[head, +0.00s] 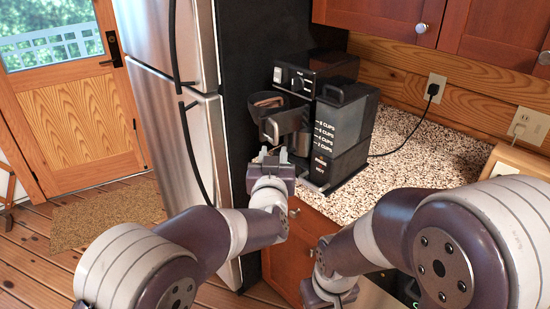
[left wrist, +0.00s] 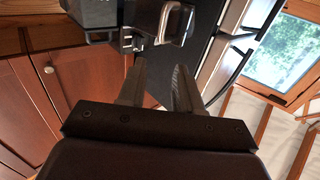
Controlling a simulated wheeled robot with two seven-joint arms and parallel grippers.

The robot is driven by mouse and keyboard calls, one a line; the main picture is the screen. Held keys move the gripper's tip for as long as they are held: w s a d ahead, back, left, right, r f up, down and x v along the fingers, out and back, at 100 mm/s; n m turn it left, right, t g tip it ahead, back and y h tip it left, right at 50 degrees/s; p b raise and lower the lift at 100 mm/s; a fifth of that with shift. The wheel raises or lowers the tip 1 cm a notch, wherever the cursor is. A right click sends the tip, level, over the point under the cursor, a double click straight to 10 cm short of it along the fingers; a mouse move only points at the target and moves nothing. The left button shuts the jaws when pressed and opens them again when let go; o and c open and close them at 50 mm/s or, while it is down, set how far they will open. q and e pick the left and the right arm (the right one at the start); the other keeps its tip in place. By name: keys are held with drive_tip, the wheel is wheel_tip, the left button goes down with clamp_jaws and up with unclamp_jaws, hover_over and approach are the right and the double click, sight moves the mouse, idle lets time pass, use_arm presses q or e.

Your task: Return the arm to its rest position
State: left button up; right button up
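My left arm reaches forward in the head view, with its gripper (head: 270,158) just in front of the black coffee maker (head: 345,125) on the counter. In the left wrist view the two fingers of the left gripper (left wrist: 160,78) stand apart with nothing seen between them. A metal-looking handle (left wrist: 172,22) of the coffee maker shows beyond the fingertips. My right arm (head: 390,230) is bent low at the right of the head view; its wrist (head: 330,282) points down and its gripper is out of sight.
The speckled counter (head: 420,150) lies behind and right of the coffee maker. A steel fridge (head: 180,120) stands close to its left. Wooden cabinet fronts (head: 283,255) are below the counter. The floor by the door (head: 85,120) is open, with a mat (head: 110,215).

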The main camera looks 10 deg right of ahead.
use_arm(q)
drive_tip(key=s+a+f+m+g, duration=0.1)
drive_tip(key=s+a+f+g, duration=0.1)
drive_tip(key=s+f+g, duration=0.35)
drive_tip(key=s+a+f+m+g, duration=0.1)
drive_tip(key=s+f+g, duration=0.2)
drive_tip(key=f, duration=0.6)
drive_tip(key=s+a+f+n+g+y, duration=0.1)
drive_tip(key=s+a+g, duration=0.1)
drive_tip(key=s+a, duration=0.4)
drive_tip(key=s+a+f+n+g+y, duration=0.1)
drive_tip(key=s+a, duration=0.5)
drive_tip(key=a, duration=0.8)
drive_tip(key=s+a+f+n+g+y, duration=0.2)
drive_tip(key=s+a, duration=0.4)
drive_tip(key=a, duration=0.4)
drive_tip(key=shift+s+a+n+g+y, duration=0.3)
drive_tip(key=shift+n+g+y, duration=0.3)
drive_tip(key=shift+g, duration=0.55)
drive_tip(key=shift+d, duration=0.1)
